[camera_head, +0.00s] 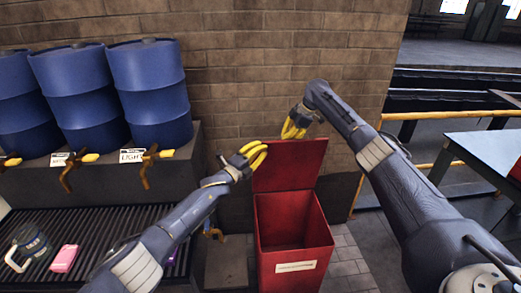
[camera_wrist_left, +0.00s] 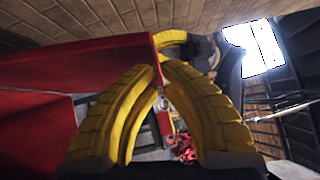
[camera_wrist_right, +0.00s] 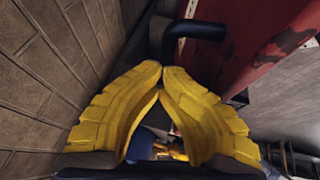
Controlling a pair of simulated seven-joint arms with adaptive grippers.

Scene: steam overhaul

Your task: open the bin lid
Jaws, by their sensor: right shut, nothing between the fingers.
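The red bin (camera_head: 290,270) stands on the floor by the brick wall, with a pale label on its front. Its lid (camera_head: 290,167) is raised, standing nearly upright at the back, and the bin's dark inside shows. My left gripper (camera_head: 262,150) is shut beside the lid's upper left edge; the red lid also shows in the left wrist view (camera_wrist_left: 110,65). My right gripper (camera_head: 290,130) is shut and empty by the lid's top edge, near the wall. The right wrist view shows a red panel (camera_wrist_right: 260,40) and a black bent bar (camera_wrist_right: 195,30) ahead of the fingers.
Several blue barrels (camera_head: 150,90) with taps stand on a ledge at the left. A slatted counter (camera_head: 100,225) below holds a mug (camera_head: 30,240) and a pink block (camera_head: 65,258). A yellow railing (camera_head: 440,115) and a pale table (camera_head: 490,150) are at the right.

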